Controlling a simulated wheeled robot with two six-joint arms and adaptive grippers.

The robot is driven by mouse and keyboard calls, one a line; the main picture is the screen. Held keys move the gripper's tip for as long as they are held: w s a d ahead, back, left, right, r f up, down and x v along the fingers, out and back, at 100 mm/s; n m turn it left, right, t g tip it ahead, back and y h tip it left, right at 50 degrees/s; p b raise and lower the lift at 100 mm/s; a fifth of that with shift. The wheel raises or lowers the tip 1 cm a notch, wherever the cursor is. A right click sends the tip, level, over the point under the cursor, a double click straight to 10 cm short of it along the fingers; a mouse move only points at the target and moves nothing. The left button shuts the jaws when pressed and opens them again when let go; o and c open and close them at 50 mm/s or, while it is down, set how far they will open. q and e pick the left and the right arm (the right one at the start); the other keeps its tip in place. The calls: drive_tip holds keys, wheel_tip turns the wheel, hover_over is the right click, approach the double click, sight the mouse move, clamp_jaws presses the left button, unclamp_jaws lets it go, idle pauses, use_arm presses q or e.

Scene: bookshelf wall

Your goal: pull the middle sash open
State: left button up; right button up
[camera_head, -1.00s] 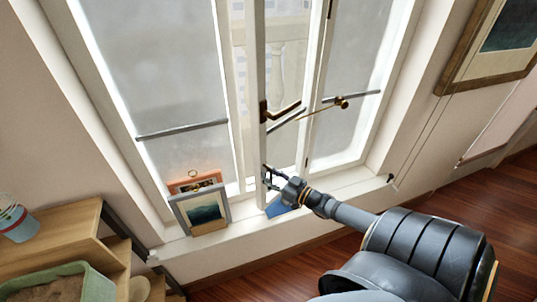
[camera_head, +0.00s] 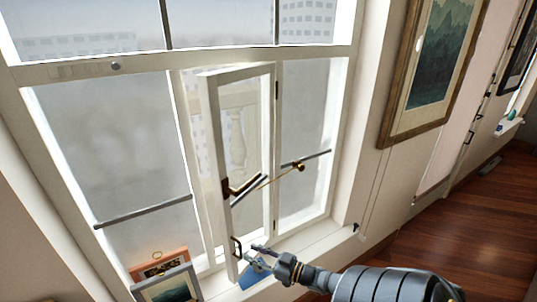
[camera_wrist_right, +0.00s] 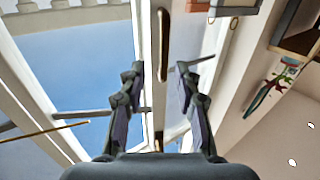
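The middle sash (camera_head: 211,140) is a white framed pane hinged on its right side. It stands ajar, its left edge swung into the room. My right gripper (camera_head: 254,251) is just right of the pull handle, near the sash's lower part. In the right wrist view, the right gripper's fingers (camera_wrist_right: 161,75) are apart, with the sash stile and brass handle (camera_wrist_right: 164,45) showing between them. I cannot tell whether they touch the sash. My left gripper is out of view.
Two small framed pictures (camera_head: 168,278) stand on the sill to the left. A blue object (camera_head: 254,273) is on the sill behind the gripper. A brass stay rod (camera_head: 278,175) crosses the window. A large framed picture (camera_head: 432,65) hangs at right.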

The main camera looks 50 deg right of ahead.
drive_tip(key=shift+p+v, duration=1)
drive_tip(key=shift+v, duration=1.4)
drive_tip(key=shift+d, duration=0.15)
